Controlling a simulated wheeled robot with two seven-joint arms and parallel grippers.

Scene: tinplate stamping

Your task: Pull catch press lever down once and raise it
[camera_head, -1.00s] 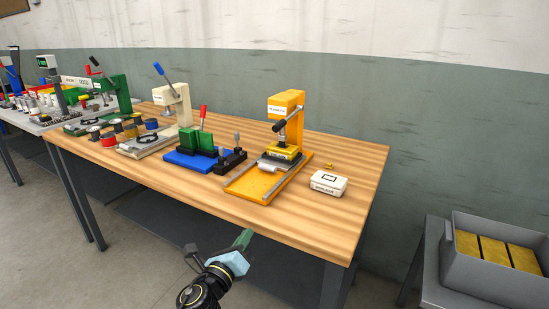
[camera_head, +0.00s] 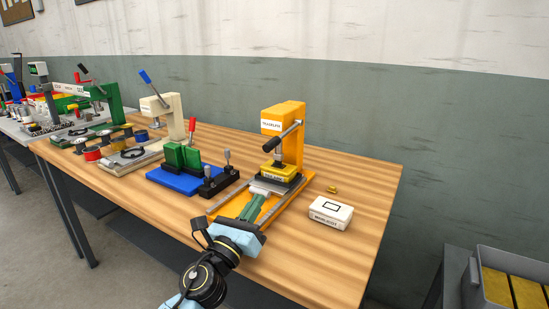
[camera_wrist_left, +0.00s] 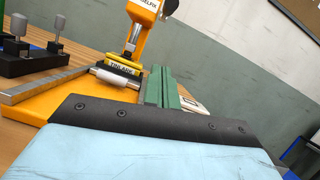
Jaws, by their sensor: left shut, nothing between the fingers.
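The yellow press (camera_head: 290,138) stands at the right of the wooden table, with a white label I cannot read clearly. Its lever (camera_head: 287,132) is a grey rod with a black grip, angled down to the front left. Below it a yellow block (camera_head: 279,171) sits on a dark plate. My left gripper (camera_head: 256,205) is shut and empty. Its green fingers are over the front of the press's base, below and in front of the lever, apart from it. In the left wrist view the fingers (camera_wrist_left: 168,88) point at the press; its lever is not clear there.
A white box (camera_head: 330,214) and a small yellow piece (camera_head: 332,189) lie right of the press. A blue-based green fixture (camera_head: 182,157) and a black block with knobs (camera_head: 217,181) stand left. A cream press (camera_head: 163,112) is farther left. The table's right front is clear.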

